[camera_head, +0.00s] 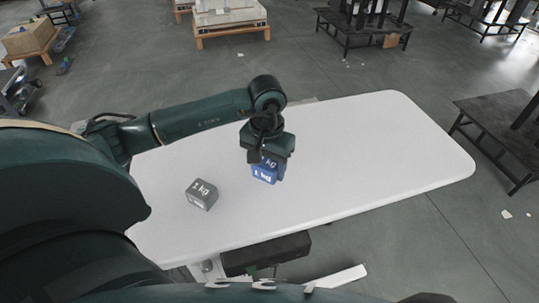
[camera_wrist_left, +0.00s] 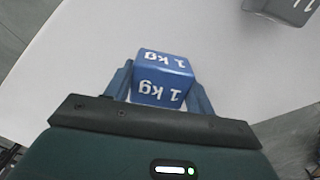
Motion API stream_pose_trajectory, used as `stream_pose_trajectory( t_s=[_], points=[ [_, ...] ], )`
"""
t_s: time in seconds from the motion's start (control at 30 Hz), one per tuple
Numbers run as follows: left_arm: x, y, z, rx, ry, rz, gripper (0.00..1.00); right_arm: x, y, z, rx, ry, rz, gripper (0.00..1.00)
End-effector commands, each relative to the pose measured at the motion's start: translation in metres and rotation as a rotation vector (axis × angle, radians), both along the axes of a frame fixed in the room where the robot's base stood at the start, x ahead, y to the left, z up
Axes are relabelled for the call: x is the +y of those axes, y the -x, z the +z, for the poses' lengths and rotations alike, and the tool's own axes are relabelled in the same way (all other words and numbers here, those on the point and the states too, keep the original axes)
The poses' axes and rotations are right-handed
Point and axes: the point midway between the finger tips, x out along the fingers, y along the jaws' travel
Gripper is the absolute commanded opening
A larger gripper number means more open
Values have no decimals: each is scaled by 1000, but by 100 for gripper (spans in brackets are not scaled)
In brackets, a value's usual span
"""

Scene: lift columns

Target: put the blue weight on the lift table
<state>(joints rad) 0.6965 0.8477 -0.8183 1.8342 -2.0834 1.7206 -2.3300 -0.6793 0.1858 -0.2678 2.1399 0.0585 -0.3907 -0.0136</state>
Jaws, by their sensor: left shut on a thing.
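The blue weight (camera_head: 264,174), a cube marked "1 kg", is at the middle of the white lift table (camera_head: 370,140) in the head view. My left gripper (camera_head: 268,158) reaches down over it and is shut on it. In the left wrist view the blue weight (camera_wrist_left: 162,78) sits between the two fingers of my left gripper (camera_wrist_left: 160,88). I cannot tell whether the weight touches the table top or is just above it. My right gripper does not show in either view.
A grey weight (camera_head: 202,194) marked "1 kg" stands on the table left of the blue one; it also shows in the left wrist view (camera_wrist_left: 284,10). The right half of the table is clear. A dark bench (camera_head: 500,125) stands on the floor beyond the table's right end.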

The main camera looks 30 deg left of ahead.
Motion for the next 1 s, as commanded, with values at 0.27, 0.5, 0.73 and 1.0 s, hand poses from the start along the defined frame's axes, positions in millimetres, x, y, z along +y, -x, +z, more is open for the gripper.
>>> stream_pose_trajectory(
  t_s=[0.27, 0.5, 0.73, 1.0],
  points=[
    [0, 0, -25, -1, 1, 2, 0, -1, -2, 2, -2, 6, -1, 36],
    [0, -1, -37, -6, 1, 0, 0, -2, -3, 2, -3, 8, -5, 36],
    [0, -1, -40, -6, 0, 0, 0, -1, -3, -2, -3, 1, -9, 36],
    [0, 0, -41, -1, -1, 0, 74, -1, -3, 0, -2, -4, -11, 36]
  ],
)
